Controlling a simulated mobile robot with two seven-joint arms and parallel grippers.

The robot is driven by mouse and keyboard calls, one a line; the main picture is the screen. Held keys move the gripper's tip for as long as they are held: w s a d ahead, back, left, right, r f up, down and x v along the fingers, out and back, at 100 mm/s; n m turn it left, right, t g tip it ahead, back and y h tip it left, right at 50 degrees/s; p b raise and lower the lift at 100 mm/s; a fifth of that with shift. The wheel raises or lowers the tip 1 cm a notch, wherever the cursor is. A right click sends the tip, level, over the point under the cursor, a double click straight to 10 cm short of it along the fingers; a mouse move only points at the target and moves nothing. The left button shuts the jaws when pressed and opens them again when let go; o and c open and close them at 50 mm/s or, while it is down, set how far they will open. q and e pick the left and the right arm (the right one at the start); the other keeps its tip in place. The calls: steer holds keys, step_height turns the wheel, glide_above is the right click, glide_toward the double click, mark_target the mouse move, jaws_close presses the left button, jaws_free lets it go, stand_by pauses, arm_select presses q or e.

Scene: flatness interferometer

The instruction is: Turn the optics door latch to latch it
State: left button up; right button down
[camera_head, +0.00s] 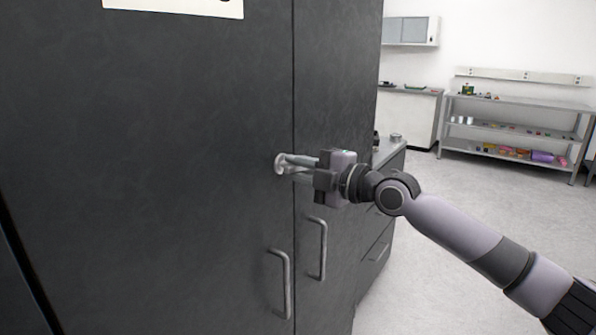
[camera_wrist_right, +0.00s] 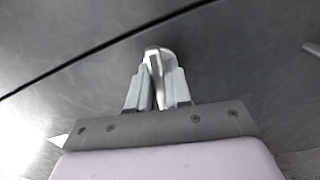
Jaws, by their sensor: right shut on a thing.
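The optics door latch (camera_head: 280,164) is a small pale metal handle on the dark cabinet door (camera_head: 180,150), just left of the seam between the two doors. My right gripper (camera_head: 291,167) reaches it from the right, with its fingers at the latch. In the right wrist view the latch (camera_wrist_right: 156,58) stands between the two fingertips (camera_wrist_right: 157,78), and the gripper is shut on it. The fingers hide part of the latch, and I cannot tell its exact turn angle. My left gripper is not in view.
Two bar handles, a left one (camera_head: 286,285) and a right one (camera_head: 322,248), sit below the latch on the doors. A counter with drawers (camera_head: 375,260) stands beyond the cabinet. A metal shelf (camera_head: 520,103) is at the back right. The floor (camera_head: 440,210) between is clear.

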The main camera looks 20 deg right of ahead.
steer(key=m, duration=0.3)
steer(key=shift+m, duration=0.4)
steer(key=m, duration=0.3)
steer(key=shift+m, duration=0.3)
steer(key=m+p, duration=0.1)
steer(key=m, duration=0.3)
steer(key=shift+m+p, duration=0.5)
steer(key=shift+m, duration=1.4)
steer(key=c, duration=1.1)
jaws_free()
steer(key=shift+c, duration=0.2)
